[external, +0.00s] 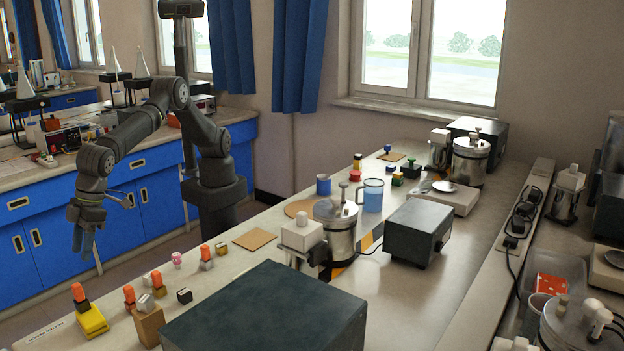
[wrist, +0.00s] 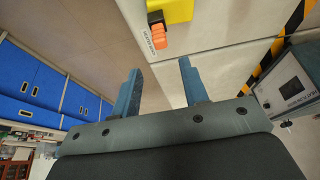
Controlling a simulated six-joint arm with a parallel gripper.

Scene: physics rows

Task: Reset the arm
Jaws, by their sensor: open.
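My arm (external: 182,95) stands behind the bench at the left and bends down to the left in the external view. My gripper (external: 86,243) hangs over the floor beyond the bench's left edge, fingers pointing down. In the wrist view my gripper (wrist: 158,85) shows two blue fingers spread apart with nothing between them. It touches no object. A yellow block with an orange-topped piece (external: 92,318) sits at the bench's near left end; it also shows in the wrist view (wrist: 170,12), beyond the fingertips.
The bench (external: 50,338) holds several small blocks, a dark box (external: 270,312), a metal pot (external: 337,232), a blue mug (external: 372,195) and a second dark box (external: 418,232). Blue cabinets (external: 50,257) stand behind my gripper. The floor between cabinets and bench is clear.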

